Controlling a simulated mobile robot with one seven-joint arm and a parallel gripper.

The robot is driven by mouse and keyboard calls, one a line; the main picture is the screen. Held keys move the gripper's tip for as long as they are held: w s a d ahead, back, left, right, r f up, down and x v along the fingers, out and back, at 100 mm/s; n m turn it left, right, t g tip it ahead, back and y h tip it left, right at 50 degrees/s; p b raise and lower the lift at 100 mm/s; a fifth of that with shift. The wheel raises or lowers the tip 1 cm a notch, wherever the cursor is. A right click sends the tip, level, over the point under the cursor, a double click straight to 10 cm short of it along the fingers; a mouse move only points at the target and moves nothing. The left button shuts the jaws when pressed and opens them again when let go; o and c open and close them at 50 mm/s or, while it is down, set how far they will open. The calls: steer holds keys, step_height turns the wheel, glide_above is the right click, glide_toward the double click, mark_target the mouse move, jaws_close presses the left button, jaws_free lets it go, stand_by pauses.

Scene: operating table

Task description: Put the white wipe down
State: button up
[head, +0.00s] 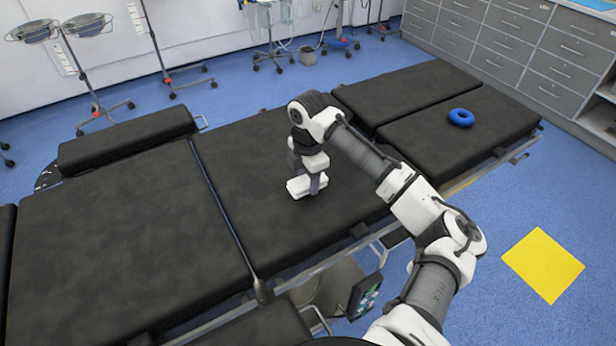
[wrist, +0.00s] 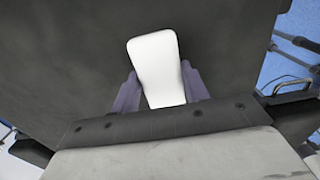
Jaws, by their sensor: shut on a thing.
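The white wipe (head: 298,187) is a small pale block low over the black operating table (head: 262,185). It also shows in the wrist view (wrist: 156,60), upright in the picture and slightly tilted, between the two grey fingers. My gripper (head: 314,184) points down and is shut on the wipe; in the wrist view the fingers (wrist: 160,90) press in from both sides of its lower part. The wipe's near end is hidden by the gripper body. I cannot tell whether the wipe touches the table pad or hangs just above it.
A blue ring (head: 461,118) lies on the right-hand pad of the table. The pad around my gripper is clear. A yellow square (head: 543,264) lies on the blue floor at right. Grey drawer cabinets (head: 510,45) stand at the back right, wheeled stands (head: 165,60) behind the table.

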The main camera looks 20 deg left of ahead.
mark_target(308, 180)
steer(key=shift+f, duration=0.2)
steer(key=o, duration=1)
steer(key=shift+c, duration=0.2)
steer(key=shift+r, duration=0.1)
step_height(308, 180, up, 12)
steer(key=b, duration=0.2)
steer(key=shift+r, duration=0.15)
steer(key=shift+s, duration=0.1)
